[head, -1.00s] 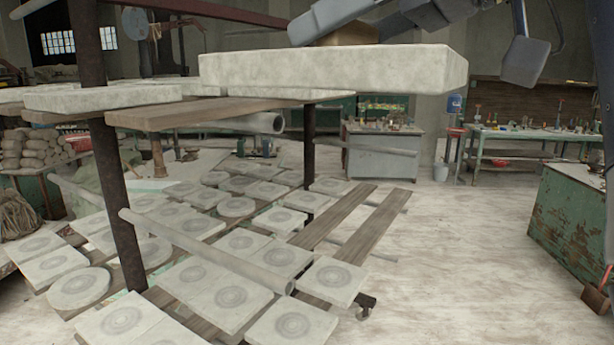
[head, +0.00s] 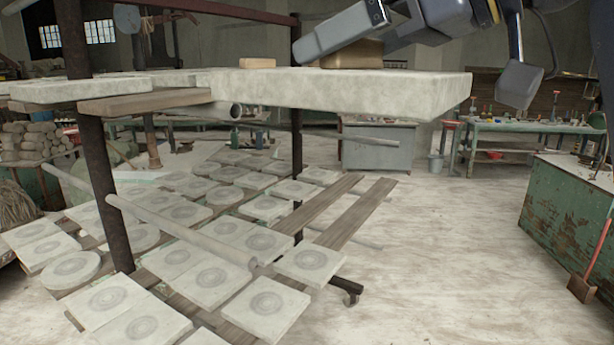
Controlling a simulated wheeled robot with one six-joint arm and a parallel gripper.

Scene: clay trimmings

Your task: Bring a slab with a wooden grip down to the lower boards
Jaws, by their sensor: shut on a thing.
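A thick pale slab (head: 340,95) hangs level in the upper middle of the head view. Its brown wooden grip (head: 352,54) stands on its top. My gripper (head: 338,32) is shut on this grip; its fingertips are partly hard to make out. The slab covers the right end of the upper boards (head: 150,102) in the picture; I cannot tell whether it touches them. The lower boards (head: 350,215) lie below, bare at the right and covered with several ring-marked slabs (head: 265,305) at the left and front.
Another wooden grip (head: 257,63) shows behind the held slab. A green cabinet (head: 575,215) and a workbench (head: 530,130) are at the right. The floor between is clear.

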